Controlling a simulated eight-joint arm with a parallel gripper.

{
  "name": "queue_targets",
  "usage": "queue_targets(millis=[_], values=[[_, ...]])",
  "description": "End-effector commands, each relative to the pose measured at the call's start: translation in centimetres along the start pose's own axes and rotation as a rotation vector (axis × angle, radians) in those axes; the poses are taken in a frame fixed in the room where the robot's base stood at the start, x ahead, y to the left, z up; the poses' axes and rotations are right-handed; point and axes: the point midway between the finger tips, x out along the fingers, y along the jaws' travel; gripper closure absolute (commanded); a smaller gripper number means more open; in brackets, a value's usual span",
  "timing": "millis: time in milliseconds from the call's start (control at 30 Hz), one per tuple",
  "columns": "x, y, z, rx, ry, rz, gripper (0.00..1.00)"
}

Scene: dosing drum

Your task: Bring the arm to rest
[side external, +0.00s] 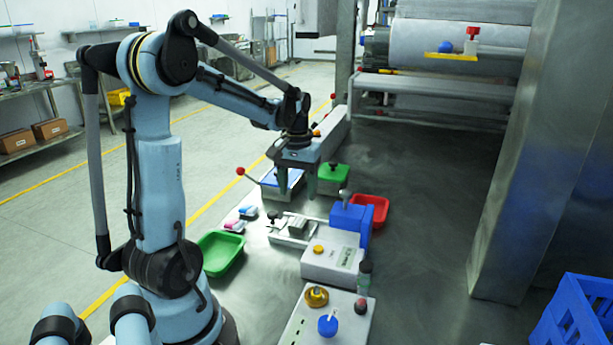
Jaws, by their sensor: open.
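My gripper (297,188) hangs from the end of my arm with its two fingers pointing down, spread apart and empty. It is above the back left part of the dark metal table (420,200). In the picture its fingers overlap the area by a blue-topped box (269,178) and a green-topped box (333,172). I cannot tell the exact gap between the fingertips and the things below, but nothing is held.
A green tray (221,254), a red tray (373,207), a white device with a yellow knob (330,262) and a blue block (352,218) stand near my gripper. A blue crate (580,315) and a metal column (535,170) are at the right. The table's middle right is clear.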

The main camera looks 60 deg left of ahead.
Motion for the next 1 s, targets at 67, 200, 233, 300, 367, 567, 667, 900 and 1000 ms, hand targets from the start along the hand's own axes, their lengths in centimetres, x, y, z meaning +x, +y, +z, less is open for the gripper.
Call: queue_targets(millis=[67,200,233,300,367,567,667,900,1000], values=[[-1.1,0.0,0.0,0.000,0.000,0.000,0.37],[-2.7,0.0,0.0,0.000,0.000,0.000,0.37],[-3.0,0.0,0.0,0.000,0.000,0.000,0.37],[-3.8,0.0,0.1,0.000,0.000,0.000,0.37],[-2.7,0.0,0.0,0.000,0.000,0.000,0.37],[-0.2,0.0,0.0,0.000,0.000,0.000,0.37],[1.1,0.0,0.0,0.000,0.000,0.000,0.37],[4.4,0.0,0.0,0.000,0.000,0.000,0.37],[5.7,0.0,0.0,0.000,0.000,0.000,0.37]])
